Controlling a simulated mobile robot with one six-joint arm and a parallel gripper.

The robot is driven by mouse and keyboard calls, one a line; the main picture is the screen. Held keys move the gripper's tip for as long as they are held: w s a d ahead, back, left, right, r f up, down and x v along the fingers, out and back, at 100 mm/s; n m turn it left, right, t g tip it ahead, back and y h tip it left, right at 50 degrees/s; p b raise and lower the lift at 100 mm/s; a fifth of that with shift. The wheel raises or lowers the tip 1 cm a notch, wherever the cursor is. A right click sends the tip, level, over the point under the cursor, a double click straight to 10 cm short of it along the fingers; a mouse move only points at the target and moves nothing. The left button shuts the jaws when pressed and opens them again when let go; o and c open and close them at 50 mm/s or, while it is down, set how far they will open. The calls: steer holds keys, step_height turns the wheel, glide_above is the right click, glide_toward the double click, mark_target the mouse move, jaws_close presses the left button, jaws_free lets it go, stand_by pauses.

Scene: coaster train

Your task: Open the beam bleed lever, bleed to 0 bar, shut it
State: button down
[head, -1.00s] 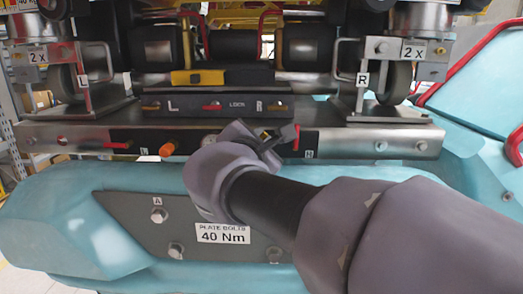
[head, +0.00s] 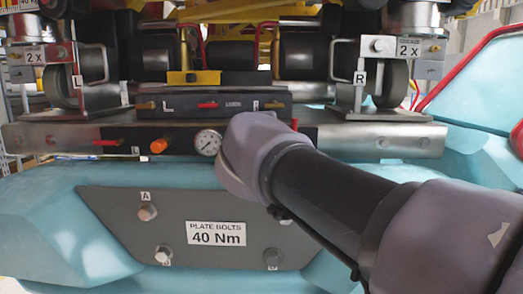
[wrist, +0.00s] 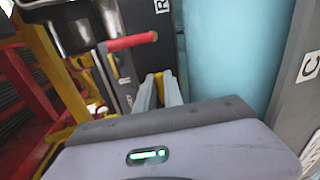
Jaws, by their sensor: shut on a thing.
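My gripper (wrist: 161,90) shows in the wrist view with its two grey fingers close together around a small yellow part (wrist: 158,77) at their tips. That part is mostly hidden, and I cannot tell for sure that it is the bleed lever. In the head view my wrist hides the fingers in front of the dark panel on the steel beam (head: 60,135). A round white pressure gauge (head: 208,141) sits just left of my wrist; its needle is too small to read. A red-handled lever (wrist: 132,42) stands apart from the fingertips.
An orange knob (head: 158,146) and another red lever (head: 105,142) are on the beam to the left. A lock bar (head: 215,105) is above. The grey bolt plate (head: 110,215) is below, on the teal body (head: 40,215).

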steer(key=shift+f+m, duration=0.1)
steer(key=shift+m, duration=0.2)
stand_by(0.4)
steer(key=c, duration=1.5)
jaws_free()
